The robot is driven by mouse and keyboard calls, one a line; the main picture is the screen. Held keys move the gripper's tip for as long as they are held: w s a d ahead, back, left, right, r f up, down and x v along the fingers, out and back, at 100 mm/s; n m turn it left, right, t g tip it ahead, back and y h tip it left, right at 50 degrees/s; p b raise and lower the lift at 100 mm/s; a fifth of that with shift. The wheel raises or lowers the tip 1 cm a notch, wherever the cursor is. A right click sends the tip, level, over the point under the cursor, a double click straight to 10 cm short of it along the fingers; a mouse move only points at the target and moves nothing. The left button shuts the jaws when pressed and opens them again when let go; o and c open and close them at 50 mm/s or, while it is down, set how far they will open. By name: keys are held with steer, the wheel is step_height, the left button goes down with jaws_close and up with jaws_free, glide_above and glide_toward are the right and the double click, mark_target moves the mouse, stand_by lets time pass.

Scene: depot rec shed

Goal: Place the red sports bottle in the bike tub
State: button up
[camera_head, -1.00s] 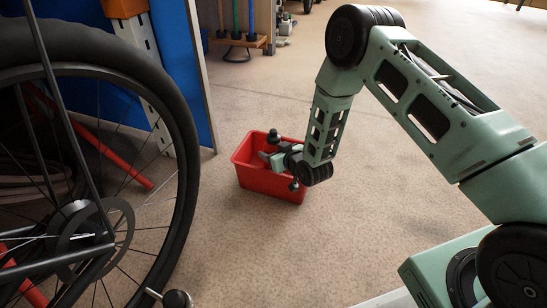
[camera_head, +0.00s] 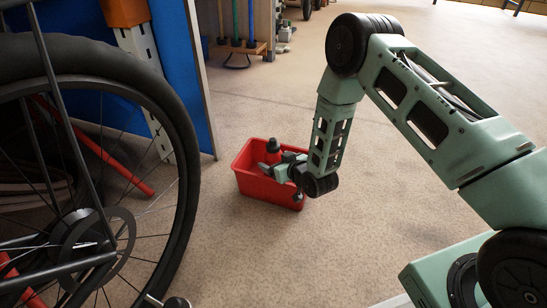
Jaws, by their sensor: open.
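The red tub (camera_head: 267,188) stands on the floor in the middle of the view. The red sports bottle (camera_head: 272,156) with its black cap shows inside the tub, looking close to upright. Its lower part is hidden behind my gripper and the tub wall. My gripper (camera_head: 266,167) reaches into the tub from the right, low at the rim, with its fingers beside the bottle. It is open. Whether a finger touches the bottle cannot be made out.
A large bicycle wheel (camera_head: 188,200) fills the left side close by. A blue panel (camera_head: 183,80) and a post stand behind it. A wooden rack (camera_head: 240,43) with upright poles is at the back. Open floor lies right of the tub.

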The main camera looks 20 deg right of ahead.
steer(key=p+v, duration=0.4)
steer(key=v, duration=0.6)
steer(key=s+a+r+n+g, duration=0.1)
steer(key=s+a+r+g, duration=0.2)
steer(key=a+r, duration=0.35)
steer(key=s+a+r+n+g, duration=0.1)
steer(key=s+a+r+g, duration=0.25)
steer(key=r, duration=0.55)
steer(key=s+r+g+h, duration=0.1)
steer(key=s+r, duration=0.3)
steer(key=s, duration=0.4)
steer(key=s+d+r+n+g+h, duration=0.1)
steer(key=s+r+g, duration=0.2)
steer(key=s, duration=0.5)
steer(key=s+d+r+n+g+h, duration=0.1)
steer(key=s+r+g, duration=0.1)
steer(key=s+r, duration=0.3)
steer(key=s, duration=0.3)
steer(key=shift+r+h, duration=0.3)
steer(key=shift+r, duration=0.1)
steer(key=shift+w+g, duration=0.1)
steer(key=shift+g, duration=0.15)
step_height(320, 180, up, 52)
steer(key=p, duration=5.1)
steer(key=shift+f+p, duration=0.25)
steer(key=shift+p, duration=0.15)
steer(key=shift+a, duration=0.1)
